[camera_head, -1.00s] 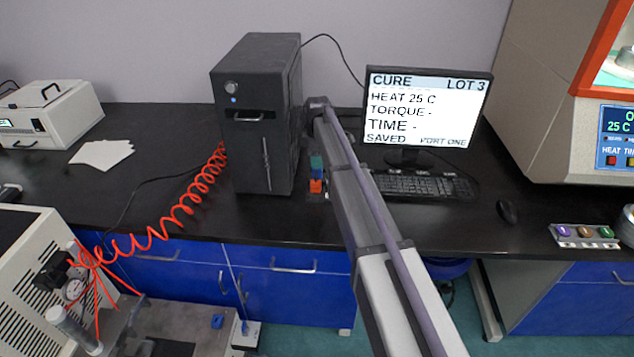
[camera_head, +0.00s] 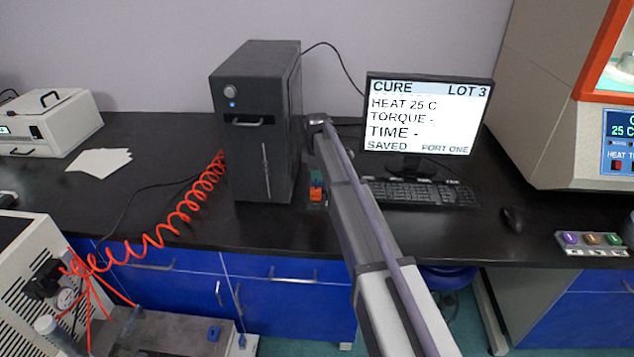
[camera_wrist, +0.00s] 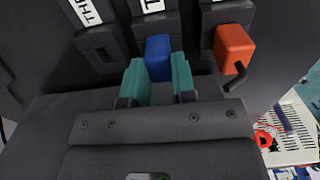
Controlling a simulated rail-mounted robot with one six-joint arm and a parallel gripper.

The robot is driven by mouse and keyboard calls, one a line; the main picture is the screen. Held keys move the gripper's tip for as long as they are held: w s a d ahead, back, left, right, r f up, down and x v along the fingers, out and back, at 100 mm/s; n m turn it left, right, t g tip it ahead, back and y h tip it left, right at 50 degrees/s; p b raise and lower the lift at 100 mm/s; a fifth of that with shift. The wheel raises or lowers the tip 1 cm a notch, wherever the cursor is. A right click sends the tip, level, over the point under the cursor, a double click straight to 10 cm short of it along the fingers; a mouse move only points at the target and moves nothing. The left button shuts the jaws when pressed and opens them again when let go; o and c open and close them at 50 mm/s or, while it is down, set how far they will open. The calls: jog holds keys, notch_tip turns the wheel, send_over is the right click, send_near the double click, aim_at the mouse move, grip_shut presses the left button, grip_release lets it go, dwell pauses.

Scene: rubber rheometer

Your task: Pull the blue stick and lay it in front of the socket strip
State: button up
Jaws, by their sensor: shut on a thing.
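In the wrist view, the blue stick (camera_wrist: 158,58) sits between the two teal fingertips of my gripper (camera_wrist: 160,82), which are shut on it. Its far end is at the middle port of the dark socket strip (camera_wrist: 97,48); how deep it sits cannot be told. White labels, partly cut off, mark the ports. In the head view, the teal fingertips of my gripper (camera_head: 316,176) show beside the black computer tower, and the blue stick is not clearly visible there.
An orange stick (camera_wrist: 234,45) with a dark hook stands in the port right of the blue one. The black tower (camera_head: 255,130), monitor (camera_head: 425,115), keyboard (camera_head: 425,192) and mouse (camera_head: 513,219) are nearby. A coiled red hose (camera_head: 190,205) hangs at left.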

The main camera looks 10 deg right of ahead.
jog(key=shift+r+p, duration=2.4)
jog(key=shift+f, duration=0.1)
